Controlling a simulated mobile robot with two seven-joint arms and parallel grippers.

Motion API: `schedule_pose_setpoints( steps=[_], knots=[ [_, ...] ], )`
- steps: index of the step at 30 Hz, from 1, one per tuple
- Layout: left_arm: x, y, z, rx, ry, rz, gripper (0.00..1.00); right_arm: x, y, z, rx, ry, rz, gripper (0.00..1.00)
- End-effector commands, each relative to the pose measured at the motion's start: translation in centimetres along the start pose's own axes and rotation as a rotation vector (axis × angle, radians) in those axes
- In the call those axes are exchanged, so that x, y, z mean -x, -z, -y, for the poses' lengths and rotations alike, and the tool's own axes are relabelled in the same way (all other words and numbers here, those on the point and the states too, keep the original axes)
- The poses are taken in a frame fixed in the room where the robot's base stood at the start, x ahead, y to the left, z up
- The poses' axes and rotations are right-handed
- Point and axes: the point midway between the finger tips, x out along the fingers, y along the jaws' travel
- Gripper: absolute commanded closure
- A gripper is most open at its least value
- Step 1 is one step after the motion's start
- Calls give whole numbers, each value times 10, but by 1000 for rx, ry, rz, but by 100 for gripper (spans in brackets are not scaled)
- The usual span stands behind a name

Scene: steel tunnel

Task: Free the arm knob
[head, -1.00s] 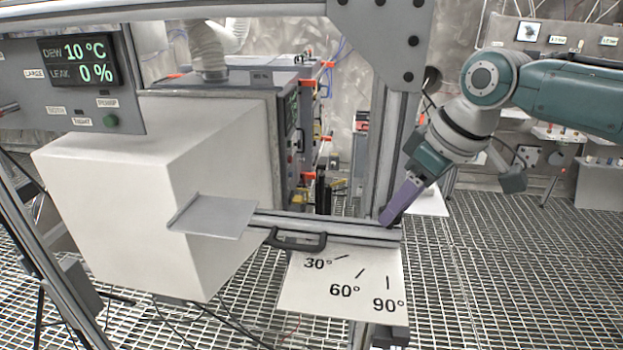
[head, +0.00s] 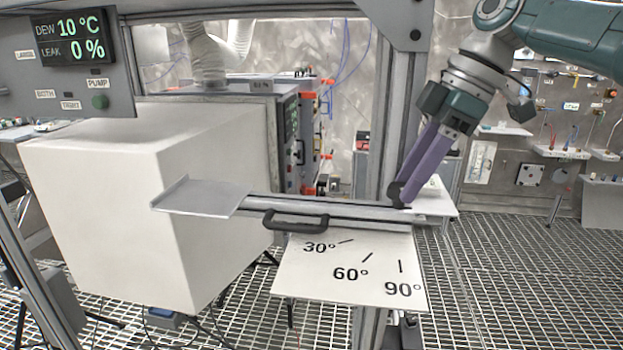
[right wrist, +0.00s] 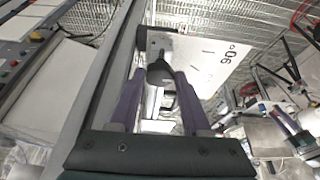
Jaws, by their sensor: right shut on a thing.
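The arm knob (head: 396,194) is a small dark knob at the right end of a grey metal arm (head: 330,212). My right gripper (head: 402,188), with purple fingers, reaches down to it from the upper right and is shut on it. In the right wrist view the dark knob (right wrist: 160,72) sits between the two fingertips. The arm lies almost level, with a black handle (head: 296,221) and a flat grey plate (head: 200,197) at its left end. My left gripper is not in view.
A white sign (head: 345,270) marked 30°, 60° and 90° sits below the arm. A big white box (head: 100,200) stands at left, close to the flat plate. A grey upright post (head: 398,110) rises behind the knob. A display panel (head: 75,60) reads 10 °C and 0 %.

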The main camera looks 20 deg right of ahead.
Motion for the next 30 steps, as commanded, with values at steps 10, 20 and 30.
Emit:
schedule_pose_setpoints(
  steps=[10,20,30],
  knots=[
    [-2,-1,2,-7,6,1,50,0,0,0,15,7,4,100],
    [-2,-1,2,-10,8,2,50,0,0,0,14,6,3,32],
    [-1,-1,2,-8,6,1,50,0,0,0,9,1,3,22]
  ],
)
